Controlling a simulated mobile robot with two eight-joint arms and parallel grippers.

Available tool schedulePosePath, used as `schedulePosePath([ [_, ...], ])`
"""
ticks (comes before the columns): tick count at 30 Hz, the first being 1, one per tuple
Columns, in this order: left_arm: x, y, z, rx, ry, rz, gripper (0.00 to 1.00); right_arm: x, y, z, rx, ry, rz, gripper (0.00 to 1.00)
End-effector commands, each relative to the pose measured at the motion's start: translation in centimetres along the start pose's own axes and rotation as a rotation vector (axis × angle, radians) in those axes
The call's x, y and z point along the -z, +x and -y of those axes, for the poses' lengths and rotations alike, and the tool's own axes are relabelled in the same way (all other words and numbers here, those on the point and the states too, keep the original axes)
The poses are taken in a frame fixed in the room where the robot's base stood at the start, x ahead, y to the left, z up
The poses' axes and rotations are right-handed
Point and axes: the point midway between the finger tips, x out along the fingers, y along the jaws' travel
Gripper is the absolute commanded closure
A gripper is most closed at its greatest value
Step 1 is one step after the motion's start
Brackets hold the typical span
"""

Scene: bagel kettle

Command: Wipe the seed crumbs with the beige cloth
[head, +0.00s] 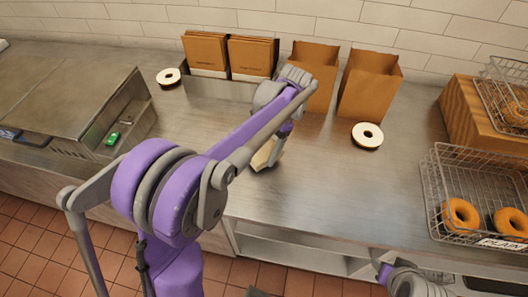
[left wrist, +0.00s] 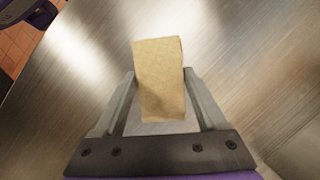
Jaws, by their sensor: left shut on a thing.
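My left gripper (head: 276,142) reaches over the steel counter and is shut on the beige cloth (head: 265,155). In the left wrist view the beige cloth (left wrist: 159,78) is a folded block between the two fingers, with brushed steel beyond it. Whether the cloth touches the counter is hard to tell. No seed crumbs can be made out in either view. My right gripper shows only in part at the bottom right of the head view, and its fingers cannot be made out.
Two open paper bags (head: 369,85) and a holder of folded bags (head: 218,88) stand along the back wall. A white-topped ring (head: 367,136) lies right of the cloth. A wire basket (head: 437,190) of bagels is at the right. The middle counter (head: 320,190) is clear.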

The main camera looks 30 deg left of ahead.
Motion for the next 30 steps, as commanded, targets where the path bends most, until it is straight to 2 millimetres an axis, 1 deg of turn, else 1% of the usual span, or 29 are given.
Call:
schedulePosePath([
  [1,-0.1,-0.7,0.1,0.001,-0.001,-0.002,0.78,0.5,-0.5,0.0,0.0,0.0,-0.004,0.5],
  [3,-0.3,-1.3,0.0,0.001,-0.001,-0.002,0.78,0.8,-0.8,0.0,0.0,0.0,-0.007,0.5],
  [18,-1.3,-5.5,-0.1,0.0,-0.003,-0.002,0.78,3.0,-2.7,0.0,0.0,0.0,-0.027,0.5],
  [22,-1.4,-5.8,-0.1,0.0,-0.003,-0.001,0.78,3.1,-2.8,0.0,0.0,0.0,-0.029,0.5],
  [30,-1.4,-5.7,-0.1,0.0,-0.003,0.0,0.78,3.1,-2.8,0.0,0.0,0.0,-0.028,0.5],
])
